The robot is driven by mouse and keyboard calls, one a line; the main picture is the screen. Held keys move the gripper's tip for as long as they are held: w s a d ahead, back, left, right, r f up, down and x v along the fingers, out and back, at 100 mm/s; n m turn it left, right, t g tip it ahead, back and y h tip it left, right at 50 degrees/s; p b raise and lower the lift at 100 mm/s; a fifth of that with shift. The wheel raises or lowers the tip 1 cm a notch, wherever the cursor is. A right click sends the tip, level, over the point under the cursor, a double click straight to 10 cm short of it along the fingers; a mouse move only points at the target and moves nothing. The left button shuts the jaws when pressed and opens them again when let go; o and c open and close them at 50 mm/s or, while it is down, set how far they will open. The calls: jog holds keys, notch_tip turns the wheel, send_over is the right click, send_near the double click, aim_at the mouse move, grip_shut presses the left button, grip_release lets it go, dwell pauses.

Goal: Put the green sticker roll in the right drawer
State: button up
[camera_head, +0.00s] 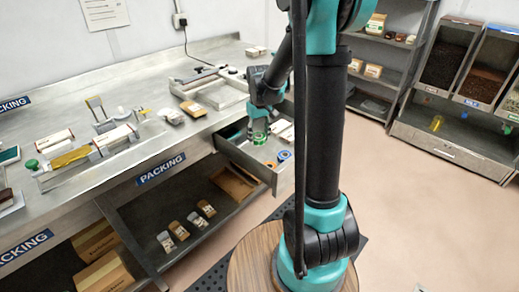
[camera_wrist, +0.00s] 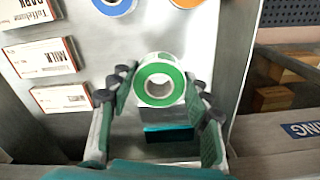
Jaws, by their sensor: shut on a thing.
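The green sticker roll (camera_wrist: 160,84), a ring with a green face and pale core, is between my gripper's (camera_wrist: 162,92) fingertips, and the gripper is shut on it. In the head view, my gripper (camera_head: 260,130) points down over the open drawer (camera_head: 243,163) with the green roll (camera_head: 259,139) at its tips. The drawer's metal floor shows around the roll in the wrist view. I cannot tell whether the roll touches the floor. A teal block (camera_wrist: 168,135) shows below the roll in the wrist view.
A blue roll (camera_head: 284,155) and an orange roll (camera_head: 271,164) lie in the drawer. The workbench (camera_head: 150,160) stands beside the drawer, with a lower shelf holding several small packs (camera_head: 179,230).

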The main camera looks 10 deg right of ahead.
aim_at(259, 155)
jog(key=shift+f, duration=3.3)
jog(key=o, duration=1.1)
jog(key=shift+f, duration=0.15)
notch_tip(259, 155, up, 12)
jog(key=shift+r, duration=0.15)
